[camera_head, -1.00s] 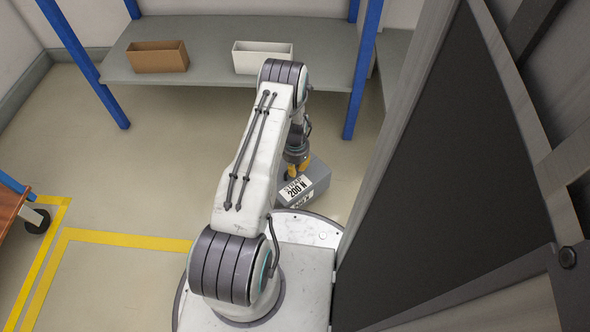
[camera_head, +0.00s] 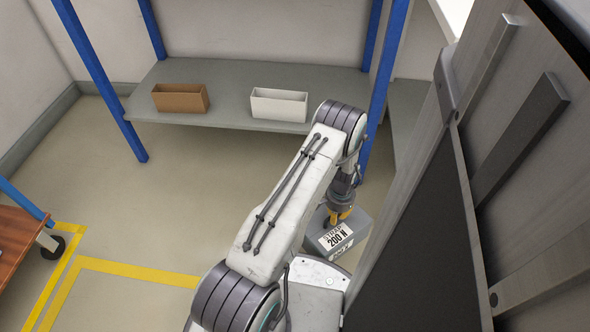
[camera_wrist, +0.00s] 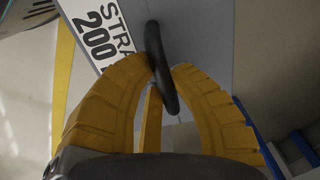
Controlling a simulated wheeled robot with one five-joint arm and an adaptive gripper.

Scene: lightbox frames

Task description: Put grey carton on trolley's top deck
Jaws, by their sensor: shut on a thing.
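The grey carton (camera_head: 352,238) with a white label reading "200 N" hangs from my gripper (camera_head: 340,214) in the head view, beside the front of my base. In the wrist view my gripper's yellow fingers (camera_wrist: 160,75) are shut on the dark loop handle (camera_wrist: 160,66) on the carton's top. The carton's grey face (camera_wrist: 205,30) and its label fill the upper part of that view. Part of a trolley-like thing with a brown wooden deck (camera_head: 22,238) and a black caster shows at the left edge of the head view; most of it is cut off.
A grey shelf (camera_head: 225,113) with blue posts stands at the back, holding a brown bin (camera_head: 180,98) and a white bin (camera_head: 279,104). A large dark panel with a grey frame (camera_head: 425,240) rises close on the right. The floor at left, with yellow lines (camera_head: 135,270), is clear.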

